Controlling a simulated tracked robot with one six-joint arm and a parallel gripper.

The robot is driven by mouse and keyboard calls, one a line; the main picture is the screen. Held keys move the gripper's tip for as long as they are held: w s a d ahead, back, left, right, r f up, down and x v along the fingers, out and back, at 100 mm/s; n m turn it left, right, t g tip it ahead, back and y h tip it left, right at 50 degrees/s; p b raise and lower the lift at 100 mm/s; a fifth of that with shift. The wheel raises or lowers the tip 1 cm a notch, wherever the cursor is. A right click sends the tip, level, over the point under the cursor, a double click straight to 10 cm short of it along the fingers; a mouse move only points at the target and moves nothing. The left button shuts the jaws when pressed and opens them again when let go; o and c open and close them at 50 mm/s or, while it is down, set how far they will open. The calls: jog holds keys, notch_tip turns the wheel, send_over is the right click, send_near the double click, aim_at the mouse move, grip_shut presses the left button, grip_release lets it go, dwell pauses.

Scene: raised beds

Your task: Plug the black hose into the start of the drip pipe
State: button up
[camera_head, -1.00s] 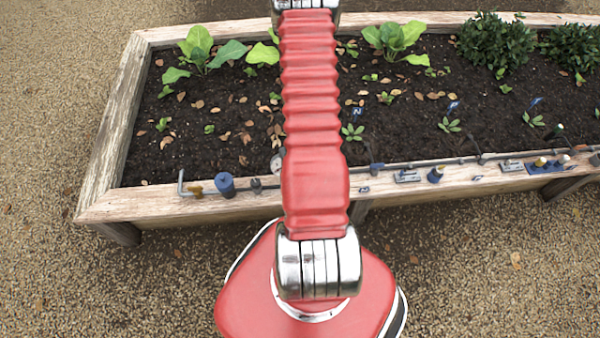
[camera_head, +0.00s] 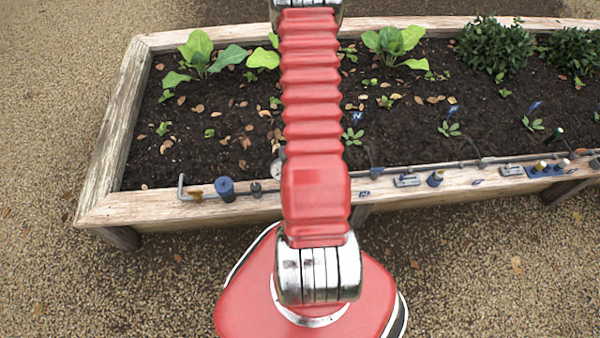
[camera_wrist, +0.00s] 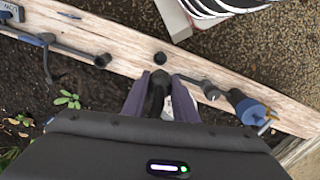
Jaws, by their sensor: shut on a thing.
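My gripper (camera_wrist: 160,98) shows in the wrist view above the bed's front rim. Its two fingers are shut on a black piece (camera_wrist: 156,92), which looks like the black hose. Much of the hose is hidden by the fingers and gripper body. The drip pipe (camera_wrist: 72,48) lies along the rim to the left in the wrist view and ends in a black fitting (camera_wrist: 102,60), apart from the fingers. In the head view my arm hides the gripper and the middle of the rim. The drip pipe (camera_head: 465,162) shows to the right of the arm.
A blue cylinder (camera_head: 225,189) and a dark fitting (camera_head: 256,189) sit on the wooden rim (camera_head: 150,208) left of my arm. A small black round piece (camera_wrist: 160,58) is just beyond the fingertips. Several fittings and plants stand right of the arm. Gravel (camera_head: 90,290) in front is clear.

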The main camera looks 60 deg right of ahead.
dwell(0.3)
jog(key=s+d, duration=0.3)
jog(key=d, duration=0.4)
jog(key=s+d, duration=0.4)
jog(key=d, duration=0.3)
dwell(1.6)
jog(key=shift+f, duration=0.2)
notch_tip(320, 180, down, 7)
dwell(1.8)
jog(key=shift+f, duration=1.2)
dwell(1.2)
